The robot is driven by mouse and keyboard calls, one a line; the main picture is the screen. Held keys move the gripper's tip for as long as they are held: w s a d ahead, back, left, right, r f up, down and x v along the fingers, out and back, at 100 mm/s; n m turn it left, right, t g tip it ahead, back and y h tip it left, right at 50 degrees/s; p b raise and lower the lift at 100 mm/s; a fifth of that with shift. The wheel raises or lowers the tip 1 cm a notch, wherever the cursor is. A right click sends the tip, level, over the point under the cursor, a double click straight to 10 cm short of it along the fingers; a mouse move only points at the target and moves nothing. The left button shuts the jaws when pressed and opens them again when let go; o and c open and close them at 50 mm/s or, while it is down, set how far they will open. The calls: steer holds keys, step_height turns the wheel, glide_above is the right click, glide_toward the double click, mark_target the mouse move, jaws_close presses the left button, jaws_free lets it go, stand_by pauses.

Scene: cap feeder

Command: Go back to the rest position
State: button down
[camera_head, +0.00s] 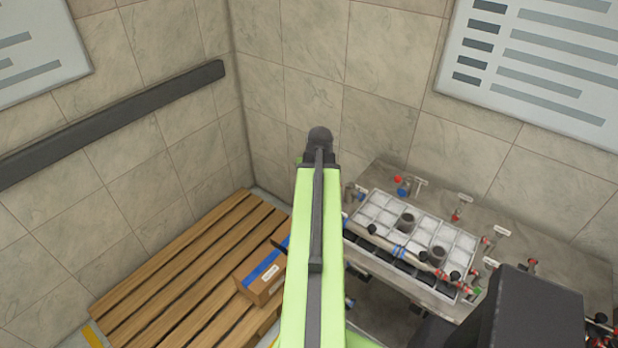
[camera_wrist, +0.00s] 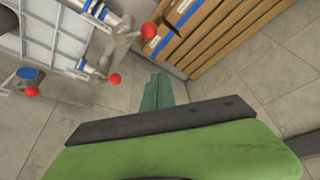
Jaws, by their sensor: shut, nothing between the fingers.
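My green arm with a dark strip along it rises through the middle of the head view and ends in a dark rounded joint. Its fingers cannot be made out there. In the wrist view, a green part of my own body with a black bar fills the bottom. My arm hides part of the wall, the pallet's right side and the machine's left end.
A steel work table (camera_head: 378,179) holds a white compartmented tray (camera_head: 366,213), with clamps and red knobs (camera_wrist: 149,30) around it. A wooden pallet (camera_head: 165,285) with cardboard boxes (camera_head: 262,280) stands left of it. Tiled walls (camera_head: 385,60) and a dark rail (camera_head: 120,118) lie behind.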

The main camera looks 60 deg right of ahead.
steer(key=shift+v, duration=0.8)
